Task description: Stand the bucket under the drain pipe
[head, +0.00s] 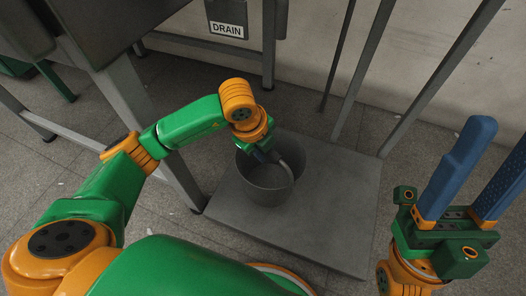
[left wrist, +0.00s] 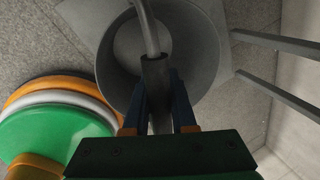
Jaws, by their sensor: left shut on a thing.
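The grey bucket (head: 266,191) is upright over the left part of a low grey platform (head: 330,235); I cannot tell if it touches it. My left gripper (head: 268,155) points down at its mouth and is shut on the bucket's handle. In the left wrist view the handle's grip (left wrist: 155,80) is between the blue fingers (left wrist: 158,100), with the bucket (left wrist: 108,70) behind. A DRAIN sign (head: 227,29) is on a grey panel at the top; the drain pipe's outlet is not clearly visible. My right gripper (head: 498,145) is open and empty at the right.
A grey machine frame with a leg (head: 150,125) stands left of the bucket, close to my left arm. Slanted grey posts (head: 440,80) rise behind the platform near the wall. The platform's right part is clear. Tiled floor (head: 160,235) shows around it.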

